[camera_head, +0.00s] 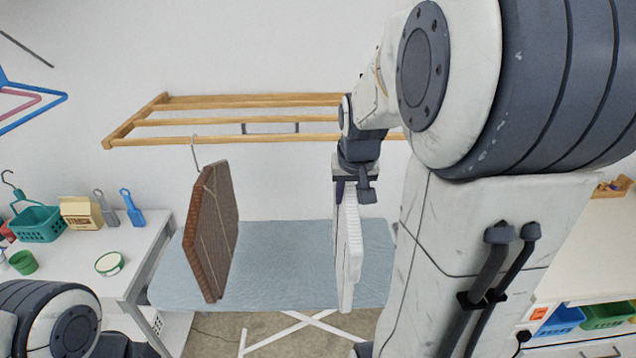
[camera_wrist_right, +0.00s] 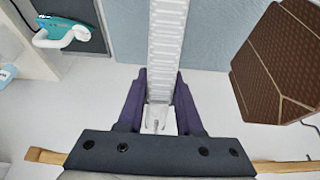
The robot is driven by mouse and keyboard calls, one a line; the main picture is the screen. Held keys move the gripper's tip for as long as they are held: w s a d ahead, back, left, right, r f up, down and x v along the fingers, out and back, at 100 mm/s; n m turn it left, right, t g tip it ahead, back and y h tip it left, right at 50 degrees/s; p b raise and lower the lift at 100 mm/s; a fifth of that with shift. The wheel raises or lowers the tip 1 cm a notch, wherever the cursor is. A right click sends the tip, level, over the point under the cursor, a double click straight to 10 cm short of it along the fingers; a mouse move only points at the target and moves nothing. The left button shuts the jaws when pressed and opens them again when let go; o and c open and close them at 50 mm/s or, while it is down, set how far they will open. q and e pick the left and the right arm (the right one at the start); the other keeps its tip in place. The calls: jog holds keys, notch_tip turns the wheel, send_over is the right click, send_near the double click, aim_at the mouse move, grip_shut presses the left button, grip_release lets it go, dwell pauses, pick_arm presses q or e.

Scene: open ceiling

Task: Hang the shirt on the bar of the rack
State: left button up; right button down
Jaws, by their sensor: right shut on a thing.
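The wooden rack (camera_head: 230,121) is fixed on the wall, with several parallel bars. A white ridged flat thing, which looks like the shirt (camera_head: 349,245), hangs down from my right gripper (camera_head: 346,186), seen nearly edge-on. In the right wrist view the white shirt (camera_wrist_right: 166,45) runs between the two dark purple fingers of my right gripper (camera_wrist_right: 160,82), which are shut on it. They are below and in front of the front bar, near its right part. Whether a hook of it touches the bar is hidden. My left gripper is out of view.
A brown quilted garment (camera_head: 213,232) hangs by a hook from the front bar, left of the white shirt; it also shows in the right wrist view (camera_wrist_right: 285,65). A blue ironing board (camera_head: 270,262) stands below. The bar between is clear.

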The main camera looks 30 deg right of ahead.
jog(key=shift+w+d, duration=0.45)
jog(key=shift+w, duration=0.3)
jog(key=shift+w+d+f+b, duration=0.25)
jog(key=shift+w+d+f, duration=0.3)
jog(key=shift+w+f, duration=0.25)
jog(key=shift+w+d+f+b, duration=0.3)
jog(key=shift+w+d+f, duration=0.25)
jog(key=shift+w, duration=0.4)
jog(key=shift+w+d+f+b, duration=0.25)
jog(key=shift+w+d+f, duration=0.3)
jog(key=shift+w+f, duration=0.25)
jog(key=shift+r, duration=0.15)
jog(key=shift+c, duration=2.4)
grip_release()
jog(key=b+v, duration=0.1)
jog(key=v, duration=0.9)
jog(key=shift+r+b, duration=0.2)
jog(key=shift+b, duration=0.2)
